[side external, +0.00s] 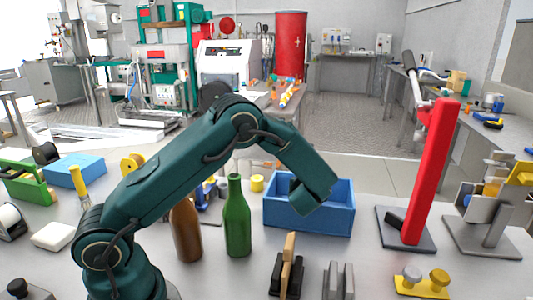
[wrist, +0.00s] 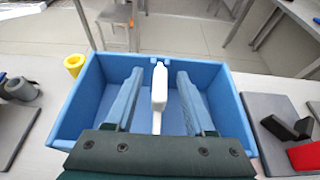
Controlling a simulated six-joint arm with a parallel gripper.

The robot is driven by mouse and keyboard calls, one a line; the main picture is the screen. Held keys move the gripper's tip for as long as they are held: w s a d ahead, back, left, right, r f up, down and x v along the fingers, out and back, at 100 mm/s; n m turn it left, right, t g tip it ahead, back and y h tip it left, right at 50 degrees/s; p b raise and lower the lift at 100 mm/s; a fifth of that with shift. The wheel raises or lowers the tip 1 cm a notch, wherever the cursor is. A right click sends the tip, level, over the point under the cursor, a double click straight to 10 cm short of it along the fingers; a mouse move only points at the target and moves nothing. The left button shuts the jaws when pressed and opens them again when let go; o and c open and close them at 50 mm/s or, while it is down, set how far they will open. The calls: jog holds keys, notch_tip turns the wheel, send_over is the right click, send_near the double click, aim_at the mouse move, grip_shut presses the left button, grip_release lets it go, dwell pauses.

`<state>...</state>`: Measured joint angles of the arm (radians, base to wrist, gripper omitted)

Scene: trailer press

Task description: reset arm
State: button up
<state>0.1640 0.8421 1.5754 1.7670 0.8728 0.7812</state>
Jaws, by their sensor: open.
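My gripper (wrist: 158,82) is open, its two blue-grey fingers apart in the wrist view. It is over the blue open box (wrist: 232,110). A white slender object (wrist: 159,88) shows between the fingers, inside the box. I cannot tell whether it touches the box floor, and neither finger appears to touch it. In the side external view the end of my arm hangs in front of and over the same blue box (side external: 335,222), and the fingers are hidden there.
A brown bottle (side external: 187,232) and a green bottle (side external: 237,225) stand upright left of the box. A red upright lever (side external: 432,170) on a grey base (side external: 405,240) stands to the right.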

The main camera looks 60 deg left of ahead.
jog(key=v, duration=0.4)
jog(key=shift+s+d+r, duration=0.25)
jog(key=s+a+r+n+g+y, duration=0.1)
jog(key=s+a+r+n+g, duration=0.25)
jog(key=s+r+n, duration=0.45)
jog(key=s+r+n+h, duration=0.1)
jog(key=s+n, duration=0.1)
jog(key=s, duration=0.1)
jog(key=s+d+r+n+g+h, duration=0.1)
jog(key=s+r+n, duration=0.1)
jog(key=s, duration=0.2)
jog(key=s+r+n, duration=0.1)
jog(key=s+n, duration=0.2)
jog(key=s, duration=0.1)
jog(key=shift+s+d+r+g+h, duration=0.25)
jog(key=shift+d+r+h, duration=0.05)
jog(key=shift+r+h, duration=0.1)
jog(key=s+d+f+n+h, duration=0.2)
jog(key=d+f+n+h, duration=0.1)
jog(key=d+n, duration=0.3)
jog(key=s+d+f+n+t+h, duration=0.1)
jog(key=s+d+f+n+h, duration=0.2)
jog(key=d+n, duration=0.3)
jog(key=shift+s+d+h, duration=0.2)
jog(key=shift+d+h, duration=0.2)
jog(key=shift+h, duration=0.5)
